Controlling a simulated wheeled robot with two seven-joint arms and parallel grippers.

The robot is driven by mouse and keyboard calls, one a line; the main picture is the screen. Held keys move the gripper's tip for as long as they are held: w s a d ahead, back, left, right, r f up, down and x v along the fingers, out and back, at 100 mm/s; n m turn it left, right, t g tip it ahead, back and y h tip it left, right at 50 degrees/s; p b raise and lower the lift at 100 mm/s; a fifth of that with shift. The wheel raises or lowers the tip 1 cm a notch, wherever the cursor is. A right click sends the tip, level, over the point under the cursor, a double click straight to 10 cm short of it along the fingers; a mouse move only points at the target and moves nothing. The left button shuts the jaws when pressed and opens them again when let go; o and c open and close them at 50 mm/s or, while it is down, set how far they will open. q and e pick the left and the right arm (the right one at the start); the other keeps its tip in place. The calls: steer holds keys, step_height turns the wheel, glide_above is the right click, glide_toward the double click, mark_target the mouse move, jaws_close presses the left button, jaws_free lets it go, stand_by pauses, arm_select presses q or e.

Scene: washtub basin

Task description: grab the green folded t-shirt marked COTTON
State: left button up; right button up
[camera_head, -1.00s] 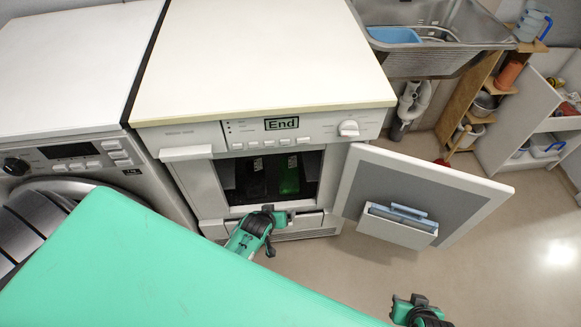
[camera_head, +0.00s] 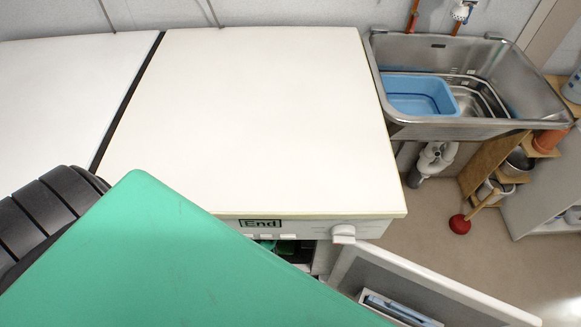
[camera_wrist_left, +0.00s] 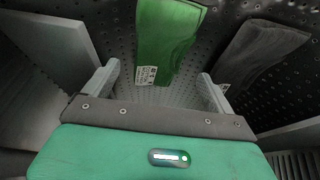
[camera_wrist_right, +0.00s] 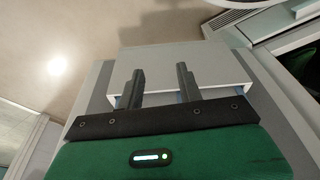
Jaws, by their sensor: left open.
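The green folded t-shirt (camera_wrist_left: 170,38) hangs or lies inside the dark perforated drum in the left wrist view. A dark grey folded cloth (camera_wrist_left: 262,50) with a white label is to the right of the shirt. My right gripper (camera_wrist_right: 160,84) has its fingers apart and empty, in front of the open door's pocket (camera_wrist_right: 200,62). In the head view the machine's opening is mostly hidden.
The machine (camera_head: 260,120) has a clear white top and an "End" display. Its open door (camera_head: 430,285) swings out to the right. A steel sink (camera_head: 465,120) with a blue basin (camera_head: 420,95) stands at the right. A red plunger (camera_head: 460,224) is on the floor.

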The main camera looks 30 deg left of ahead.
arm_select(q)
steer(key=shift+w+f, duration=0.2)
steer(key=shift+w, duration=0.05)
steer(key=shift+w+a+f, duration=0.1)
steer(key=shift+w+f, duration=0.1)
steer(key=shift+f, duration=0.15)
steer(key=b+x, duration=0.2)
steer(key=x, duration=0.3)
steer(key=shift+w+a+f, duration=0.2)
steer(key=shift+f, duration=0.1)
steer(key=shift+w+f, duration=0.15)
steer(key=shift+f, duration=0.1)
arm_select(e)
steer(key=shift+t, duration=0.4)
steer(key=r, duration=0.5)
steer(key=shift+w+r, duration=0.1)
steer(key=shift+w, duration=0.25)
arm_select(q)
steer(key=c, duration=0.8)
steer(key=shift+r, duration=0.2)
